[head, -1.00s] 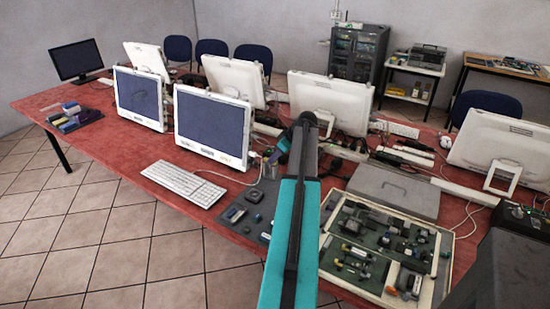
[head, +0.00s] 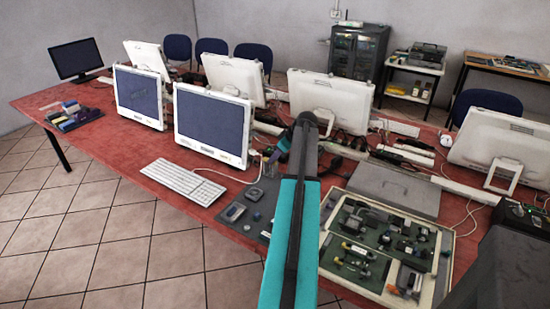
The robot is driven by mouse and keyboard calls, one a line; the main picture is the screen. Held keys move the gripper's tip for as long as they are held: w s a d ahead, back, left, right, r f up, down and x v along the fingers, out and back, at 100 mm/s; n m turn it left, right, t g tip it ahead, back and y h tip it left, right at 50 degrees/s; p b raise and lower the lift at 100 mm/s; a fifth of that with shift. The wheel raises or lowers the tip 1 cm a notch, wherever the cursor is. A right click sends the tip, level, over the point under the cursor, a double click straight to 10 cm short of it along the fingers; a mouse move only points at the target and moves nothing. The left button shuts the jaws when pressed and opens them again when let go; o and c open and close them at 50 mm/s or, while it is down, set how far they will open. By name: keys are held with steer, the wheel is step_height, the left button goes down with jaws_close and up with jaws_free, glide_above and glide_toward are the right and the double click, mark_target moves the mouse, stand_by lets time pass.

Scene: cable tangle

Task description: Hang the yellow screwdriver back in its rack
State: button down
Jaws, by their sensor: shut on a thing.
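My teal and black arm (head: 290,230) reaches from the bottom edge over the red table, up to a dark joint near the middle of the view. Small coloured items (head: 265,154) show just left of the arm, beside a monitor, too small to name.
A grey mat (head: 268,188) with dark items lies left of my arm. A white keyboard (head: 186,181) and several monitors (head: 210,125) stand further left. A tray of parts (head: 332,208) and a grey flat case (head: 395,190) lie right. Cables (head: 468,215) trail on the table.

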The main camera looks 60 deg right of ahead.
steer(key=c, duration=1.7)
jaws_free()
steer(key=b+v, duration=0.2)
steer(key=v, duration=1.1)
steer(key=shift+s+r, duration=0.25)
steer(key=shift+r, duration=0.05)
steer(key=shift+r+p, duration=1.25)
steer(key=shift+r, duration=1.8)
